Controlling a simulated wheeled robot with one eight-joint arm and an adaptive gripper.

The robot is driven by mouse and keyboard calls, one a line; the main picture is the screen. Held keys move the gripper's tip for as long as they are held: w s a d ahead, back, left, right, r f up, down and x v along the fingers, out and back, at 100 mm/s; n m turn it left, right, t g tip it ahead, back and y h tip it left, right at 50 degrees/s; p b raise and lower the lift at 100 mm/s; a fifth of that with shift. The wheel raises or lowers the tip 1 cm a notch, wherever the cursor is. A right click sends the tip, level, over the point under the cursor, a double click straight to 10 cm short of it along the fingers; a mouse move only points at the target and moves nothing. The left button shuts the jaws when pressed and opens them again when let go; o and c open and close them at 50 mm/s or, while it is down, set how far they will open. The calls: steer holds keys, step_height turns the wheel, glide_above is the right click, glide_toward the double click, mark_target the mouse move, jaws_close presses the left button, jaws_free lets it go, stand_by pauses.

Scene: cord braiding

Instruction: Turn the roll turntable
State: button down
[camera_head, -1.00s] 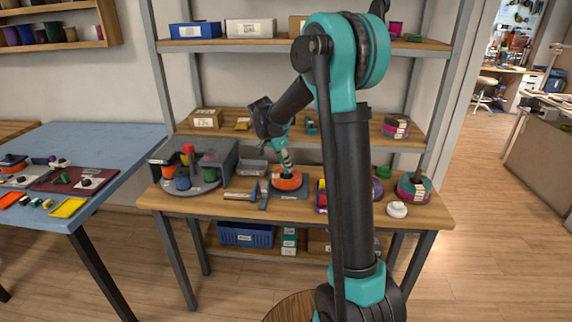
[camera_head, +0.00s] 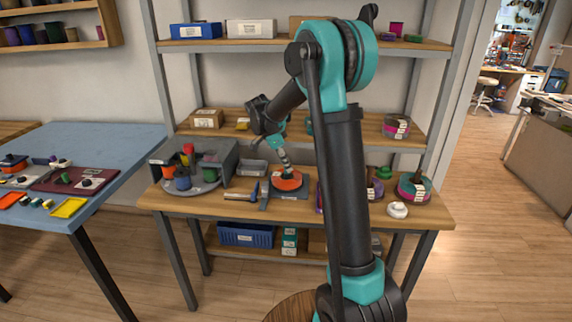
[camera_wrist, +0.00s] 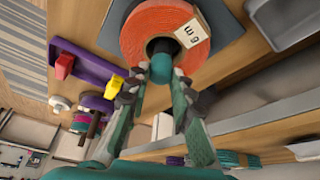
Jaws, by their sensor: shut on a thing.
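A round grey turntable (camera_head: 184,190) with several coloured rolls on it stands at the left end of the workbench, partly inside a grey housing. My gripper (camera_head: 286,168) is apart from it, to its right, pointing down over an orange roll (camera_head: 287,183) on a dark grey plate (camera_head: 292,195). In the wrist view the orange roll (camera_wrist: 142,28) has a white label and a dark centre hole. My gripper (camera_wrist: 161,80) is shut on a teal peg (camera_wrist: 162,69) at that hole. The fingers hide part of the peg, and its lower end is unclear.
A purple holder (camera_wrist: 83,63) with red and yellow pieces is near the roll. A white disc (camera_head: 397,210) and a banded roll (camera_head: 412,190) lie at the bench's right. A shelf (camera_head: 345,125) runs behind.

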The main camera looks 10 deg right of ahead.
stand_by(0.4)
steer(key=c, duration=1.3)
jaws_free()
steer(key=shift+r, duration=0.1)
steer(key=v, duration=1.2)
steer(key=shift+d, duration=0.1)
steer(key=s+d+f+n+t+y, duration=0.1)
steer(key=s+d+f+n, duration=0.2)
steer(key=s, duration=0.7)
steer(key=s+d+f+n+t+y, duration=0.1)
steer(key=s+d+f+n+y, duration=0.1)
steer(key=s+f+n, duration=0.5)
steer(key=s+d+f+n+t+y, duration=0.1)
steer(key=s+d+f+n, duration=0.2)
steer(key=s, duration=1.1)
steer(key=shift+s+d+f+n+y, duration=0.15)
steer(key=shift+f+n, duration=0.6)
steer(key=shift+f, duration=0.75)
steer(key=shift+d+f+n+y, duration=0.2)
steer(key=shift+f+n, duration=0.55)
steer(key=shift+f, duration=0.7)
